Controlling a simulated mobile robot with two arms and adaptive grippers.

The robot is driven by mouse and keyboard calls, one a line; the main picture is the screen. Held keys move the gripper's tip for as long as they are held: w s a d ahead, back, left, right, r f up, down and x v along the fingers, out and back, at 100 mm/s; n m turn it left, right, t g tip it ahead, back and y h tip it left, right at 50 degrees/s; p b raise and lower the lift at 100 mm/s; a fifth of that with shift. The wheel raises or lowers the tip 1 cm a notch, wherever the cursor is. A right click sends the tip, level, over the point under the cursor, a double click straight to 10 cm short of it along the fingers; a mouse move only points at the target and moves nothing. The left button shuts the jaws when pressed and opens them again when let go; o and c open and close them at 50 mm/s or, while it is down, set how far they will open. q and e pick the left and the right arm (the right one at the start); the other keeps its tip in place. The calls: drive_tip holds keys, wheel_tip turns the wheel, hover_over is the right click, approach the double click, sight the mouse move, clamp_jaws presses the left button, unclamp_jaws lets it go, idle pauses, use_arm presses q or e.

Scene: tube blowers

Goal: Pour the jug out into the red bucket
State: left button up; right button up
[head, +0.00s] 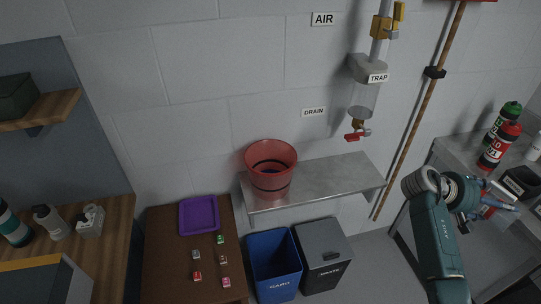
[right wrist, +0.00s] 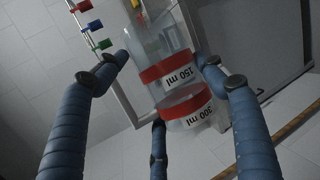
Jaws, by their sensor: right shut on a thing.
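The red bucket (head: 270,180) with dark bands stands upright at the left end of a grey metal shelf (head: 335,180) in the head view. My right gripper (head: 496,198) is at the right, over the side bench and well apart from the bucket. The right wrist view shows its blue fingers (right wrist: 160,85) closed around a clear jug (right wrist: 172,98) with red bands marked 150 ml and 300 ml. In the head view the jug is mostly hidden by the gripper. I cannot tell its contents. My left gripper is not in view.
A trap tube with a red-handled drain valve (head: 357,134) hangs above the shelf. A wooden pole (head: 409,130) stands between shelf and bench. Red (head: 499,147) and green bottles stand on the bench. Blue (head: 274,268) and grey bins (head: 323,255) sit below the shelf.

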sight(501, 191)
drive_tip(key=shift+r, duration=0.1)
drive_tip(key=shift+r+m+t+y, duration=0.45)
drive_tip(key=shift+m+t+y, duration=0.25)
drive_tip(key=shift+m, duration=0.3)
drive_tip(key=shift+s+r+m+t+y, duration=0.15)
drive_tip(key=shift+r+m+t+y, duration=0.4)
drive_tip(key=shift+m+t, duration=0.3)
drive_tip(key=shift+r+m+t+y, duration=0.45)
drive_tip(key=shift+r+m+t, duration=0.2)
drive_tip(key=shift+m+t, duration=0.4)
drive_tip(key=r+m+t+y, duration=0.1)
drive_tip(key=m+t, duration=0.1)
drive_tip(key=m, duration=0.1)
drive_tip(key=shift+r+t, duration=0.2)
drive_tip(key=shift+t, duration=0.1)
drive_tip(key=shift+r+m+t+b, duration=0.4)
drive_tip(key=shift+m+t, duration=0.4)
drive_tip(key=shift+r, duration=0.2)
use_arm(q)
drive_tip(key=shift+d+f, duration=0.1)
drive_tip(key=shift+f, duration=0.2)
